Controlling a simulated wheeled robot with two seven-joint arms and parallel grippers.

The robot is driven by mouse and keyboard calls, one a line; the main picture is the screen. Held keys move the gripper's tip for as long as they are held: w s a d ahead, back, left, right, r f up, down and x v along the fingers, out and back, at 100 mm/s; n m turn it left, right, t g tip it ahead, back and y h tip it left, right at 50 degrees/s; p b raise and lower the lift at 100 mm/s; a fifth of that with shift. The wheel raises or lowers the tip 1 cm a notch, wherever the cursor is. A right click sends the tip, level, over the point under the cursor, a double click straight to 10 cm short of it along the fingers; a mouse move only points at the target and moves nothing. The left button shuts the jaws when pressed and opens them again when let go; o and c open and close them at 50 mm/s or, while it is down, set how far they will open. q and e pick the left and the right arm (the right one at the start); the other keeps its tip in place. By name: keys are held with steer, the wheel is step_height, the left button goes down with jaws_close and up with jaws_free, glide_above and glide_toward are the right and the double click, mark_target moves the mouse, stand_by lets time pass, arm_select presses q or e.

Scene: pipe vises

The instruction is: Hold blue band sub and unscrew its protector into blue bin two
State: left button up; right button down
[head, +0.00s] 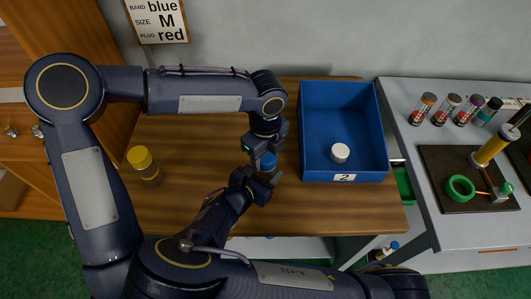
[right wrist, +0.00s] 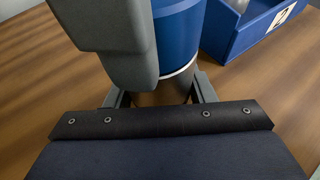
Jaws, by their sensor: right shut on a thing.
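The blue band sub stands upright on the wooden table, its blue upper part (head: 267,161) showing between my grippers in the head view. In the right wrist view its blue cylinder (right wrist: 180,35) has a pale rim above a brownish lower body. My right gripper (right wrist: 162,97) is shut on that lower body; it also shows in the head view (head: 262,182). My left gripper (head: 264,146) points down at the top of the blue part. One grey finger covers part of it in the right wrist view, and whether it grips is unclear. Blue bin two (head: 343,177) stands to the right, with a white cap (head: 340,153) inside.
A yellow-topped sub (head: 141,160) stands on the table at left. A sign (head: 157,20) reading blue, M, red hangs on the wall. A grey bench at right holds several small bottles, a green ring (head: 460,188) and a dark board (head: 440,165).

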arm_select(q)
steer(key=c, duration=0.4)
steer(key=n, duration=0.3)
steer(key=shift+r+n, duration=0.1)
steer(key=shift+n, duration=0.3)
steer(key=n, duration=0.5)
steer(key=shift+n, duration=0.4)
steer(key=n, duration=0.5)
steer(key=shift+n, duration=0.3)
steer(key=n, duration=0.4)
steer(key=shift+r, duration=0.2)
steer(key=shift+r, duration=0.9)
